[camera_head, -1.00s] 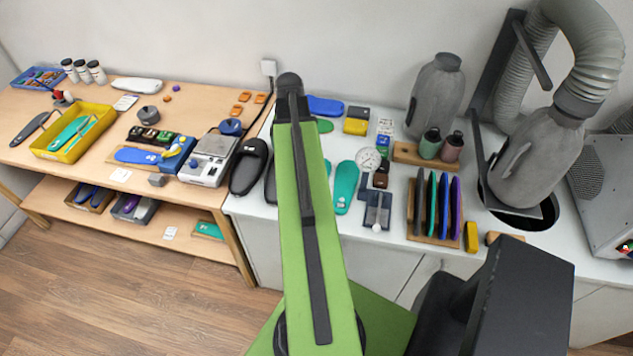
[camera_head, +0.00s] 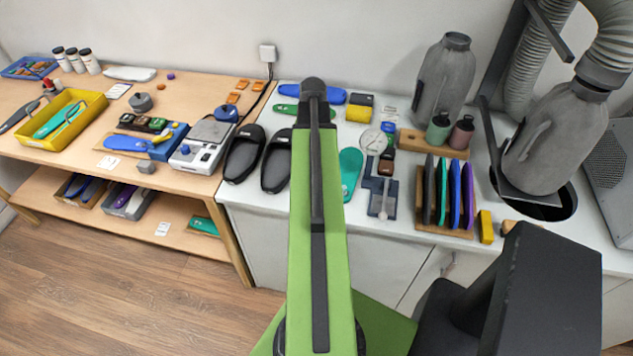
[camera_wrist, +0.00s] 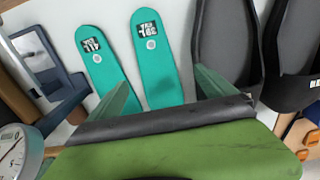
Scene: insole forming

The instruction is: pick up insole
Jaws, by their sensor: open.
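Two teal insoles lie side by side on the white counter in the wrist view, the left insole (camera_wrist: 103,62) and the right insole (camera_wrist: 156,65), each with a black-and-white printed label and a pale round dot. My gripper (camera_wrist: 162,84) is open and empty, its two green fingers spread over the near part of the right insole, with a shadow on it. Contact cannot be told. In the head view one teal insole (camera_head: 350,172) shows right of my green arm; the arm hides the other insole and my gripper.
Black slippers (camera_head: 243,155) lie left of the insoles, and a dial gauge (camera_head: 373,141) and a blue-grey measuring device (camera_head: 383,192) lie right. A rack of upright coloured sheets (camera_head: 430,190) stands farther right. A wooden bench (camera_head: 190,90) adjoins the counter.

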